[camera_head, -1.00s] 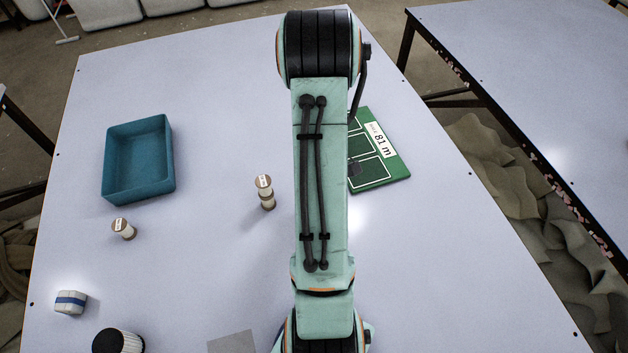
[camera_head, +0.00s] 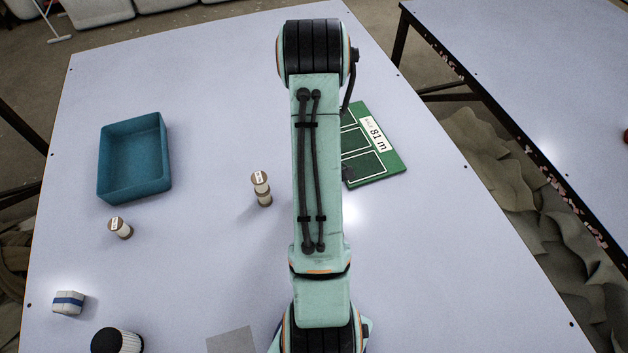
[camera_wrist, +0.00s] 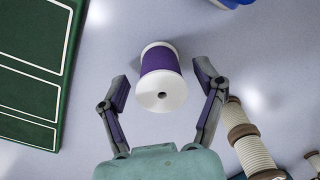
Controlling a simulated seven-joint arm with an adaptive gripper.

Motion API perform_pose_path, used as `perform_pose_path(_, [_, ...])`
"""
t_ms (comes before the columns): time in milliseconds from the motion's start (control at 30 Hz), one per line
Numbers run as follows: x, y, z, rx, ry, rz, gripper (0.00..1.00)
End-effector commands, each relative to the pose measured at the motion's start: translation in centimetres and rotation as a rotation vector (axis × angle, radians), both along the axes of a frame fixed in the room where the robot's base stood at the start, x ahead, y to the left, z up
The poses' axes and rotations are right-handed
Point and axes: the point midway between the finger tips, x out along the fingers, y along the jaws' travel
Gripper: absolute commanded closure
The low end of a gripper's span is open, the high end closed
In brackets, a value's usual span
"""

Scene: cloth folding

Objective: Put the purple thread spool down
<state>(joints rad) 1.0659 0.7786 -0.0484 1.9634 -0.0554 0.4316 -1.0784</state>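In the wrist view, the purple thread spool (camera_wrist: 160,62) has white ends and a small hole in the end facing the camera. It lies between the two fingers of my gripper (camera_wrist: 161,80). The fingers are spread, with a visible gap between the left finger and the spool and a narrower one on the right. The spool appears to stand on the pale table (camera_wrist: 105,70), though its base contact is hidden. In the head view my arm hides the spool and nearly all of the gripper.
A green board (camera_head: 385,165) marked "81 m" lies beside the arm. Two stacked cream spools (camera_head: 261,188) stand left of it, also close right of my gripper in the wrist view (camera_wrist: 240,130). A teal tray (camera_head: 170,165), another cream spool (camera_head: 122,229) and a blue-striped white block (camera_head: 68,302) are farther left.

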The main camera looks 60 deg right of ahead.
Motion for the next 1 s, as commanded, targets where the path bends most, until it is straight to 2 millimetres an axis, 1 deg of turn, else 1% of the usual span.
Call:
perform_pose_path(167, [0.0,0.0,0.2,-0.001,-0.001,0.000,0.32])
perform_pose_path(267, [0.0,-0.1,1.3,-0.002,-0.001,0.000,0.32])
perform_pose_path(367, [0.1,-0.2,3.2,-0.006,-0.003,0.001,0.32])
perform_pose_path(600, [0.1,-0.4,8.9,-0.006,-0.003,0.000,0.32])
perform_pose_path(700, [0.1,-0.4,10.6,-0.004,-0.002,0.001,0.32])
perform_pose_path(833, [0.0,-0.4,12.0,-0.001,-0.001,0.000,0.32])
perform_pose_path(1000, [0.0,-0.4,12.5,0.000,0.000,0.000,0.32])
